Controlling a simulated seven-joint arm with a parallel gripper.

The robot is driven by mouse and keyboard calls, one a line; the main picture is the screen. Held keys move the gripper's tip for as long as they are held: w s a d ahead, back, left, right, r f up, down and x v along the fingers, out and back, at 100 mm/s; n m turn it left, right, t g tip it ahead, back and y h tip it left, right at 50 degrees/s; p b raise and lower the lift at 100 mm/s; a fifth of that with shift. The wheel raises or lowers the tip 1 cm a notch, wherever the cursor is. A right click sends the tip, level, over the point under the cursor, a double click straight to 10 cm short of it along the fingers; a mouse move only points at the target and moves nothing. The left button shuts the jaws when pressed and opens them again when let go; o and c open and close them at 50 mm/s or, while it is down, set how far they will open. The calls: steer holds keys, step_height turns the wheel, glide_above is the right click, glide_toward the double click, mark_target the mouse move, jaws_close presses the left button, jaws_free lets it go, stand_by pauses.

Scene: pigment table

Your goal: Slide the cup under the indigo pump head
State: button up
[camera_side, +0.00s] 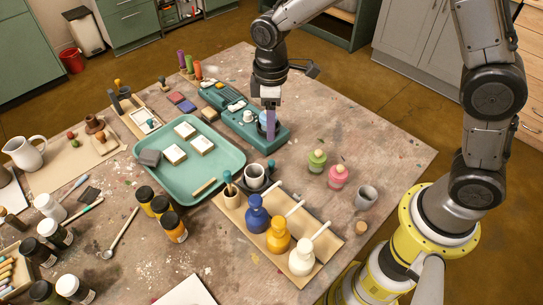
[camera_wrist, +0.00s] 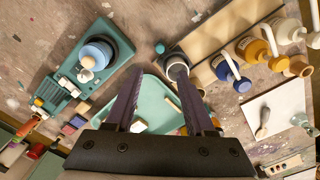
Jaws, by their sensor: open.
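My gripper (camera_side: 271,136) points down in front of the teal device, its purple fingers apart and empty; they also show apart in the wrist view (camera_wrist: 160,72). The indigo pump bottle (camera_side: 257,216) stands on a tan board, its pale spout pointing up and right; it also shows in the wrist view (camera_wrist: 222,68).
Yellow (camera_side: 278,238) and white (camera_side: 301,260) pump bottles stand beside the indigo one on the board (camera_side: 326,229). Green (camera_side: 316,161) and pink (camera_side: 338,176) jars stand between board and far edge. A teal tray (camera_side: 222,152) lies left.

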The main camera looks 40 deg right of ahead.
mark_target(271, 162)
step_height(271, 162, down, 12)
steer(key=shift+f, duration=0.25)
stand_by(0.3)
jaws_close()
steer(key=shift+r, duration=0.1)
stand_by(1.2)
